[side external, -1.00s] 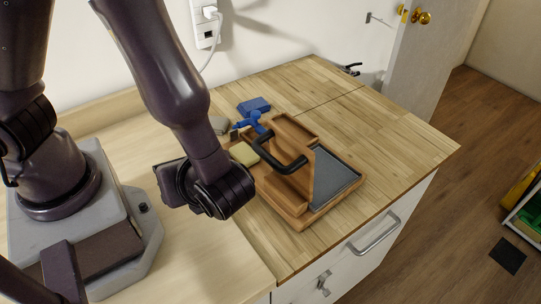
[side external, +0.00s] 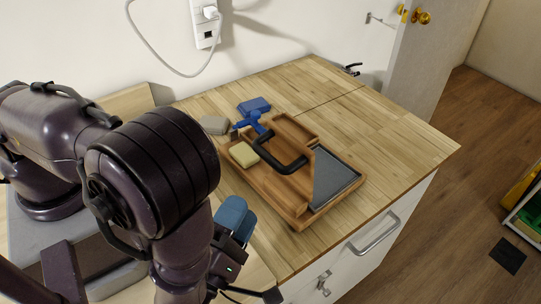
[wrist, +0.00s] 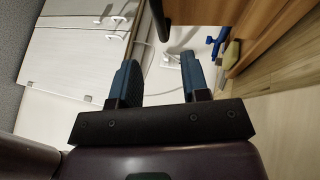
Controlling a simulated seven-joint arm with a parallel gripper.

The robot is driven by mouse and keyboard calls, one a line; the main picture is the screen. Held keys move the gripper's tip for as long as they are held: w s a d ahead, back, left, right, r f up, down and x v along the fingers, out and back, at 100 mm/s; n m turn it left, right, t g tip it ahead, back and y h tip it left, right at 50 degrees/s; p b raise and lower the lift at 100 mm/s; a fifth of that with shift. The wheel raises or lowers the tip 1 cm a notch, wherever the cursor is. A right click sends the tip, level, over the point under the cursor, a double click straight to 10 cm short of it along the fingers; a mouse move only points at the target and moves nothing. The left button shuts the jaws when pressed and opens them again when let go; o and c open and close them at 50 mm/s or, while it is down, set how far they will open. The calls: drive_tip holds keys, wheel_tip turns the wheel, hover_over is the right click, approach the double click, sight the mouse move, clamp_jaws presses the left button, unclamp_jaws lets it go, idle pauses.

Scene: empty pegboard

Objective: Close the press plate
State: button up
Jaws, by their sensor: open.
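The wooden press (side external: 290,212) sits on the wooden counter in the side view. Its plate (side external: 326,178) stands raised on edge beside a dark grey flat pad (side external: 338,172). A black bar handle (side external: 276,160) sticks out from the plate's left face. My gripper (side external: 233,220) is left of the press's near corner, apart from it, and its fingers are partly hidden by my arm. In the wrist view my gripper (wrist: 160,82) shows two blue fingers spread with nothing between them. Brown wood (wrist: 220,22), seemingly the press, fills the upper right there.
A yellow sponge (side external: 243,153) lies in the press's left part. A wall socket with a cable (side external: 207,25) is behind. The counter right of the press is clear.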

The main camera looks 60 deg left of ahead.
sight(271, 156)
drive_tip(key=x, duration=1.1)
drive_tip(key=shift+w+a, duration=0.1)
drive_tip(key=shift+w, duration=0.05)
drive_tip(key=shift+c, duration=0.3)
clamp_jaws()
